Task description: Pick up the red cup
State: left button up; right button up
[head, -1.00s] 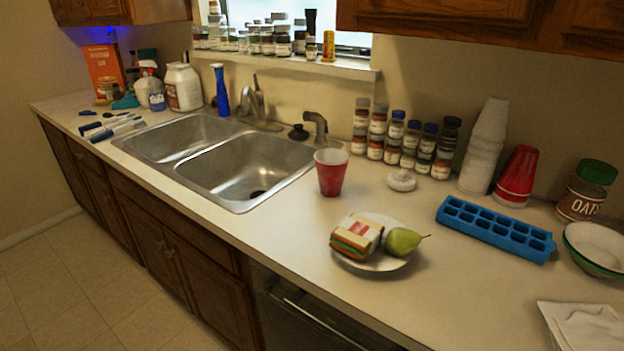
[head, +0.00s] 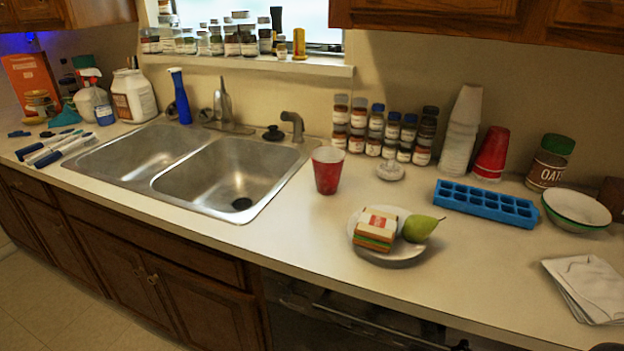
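A red cup (head: 327,172) with a pale inside stands upright on the counter, just right of the sink's right basin and behind the plate. Nothing touches it. Farther right, a stack of red cups (head: 491,154) stands upside down against the wall, beside a tall stack of white cups. Neither of my grippers can be made out in the head view. A small dark shape sits at the bottom right edge, too cut off to identify.
A plate (head: 391,257) with a sandwich (head: 376,229) and a green pear (head: 419,228) is in front of the red cup. Spice jars (head: 383,137) and a small white round object (head: 390,171) stand behind. A blue ice tray (head: 486,204) lies right. The sink (head: 235,176) is left.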

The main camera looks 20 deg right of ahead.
aim_at(328, 172)
jog(key=z, duration=0.7)
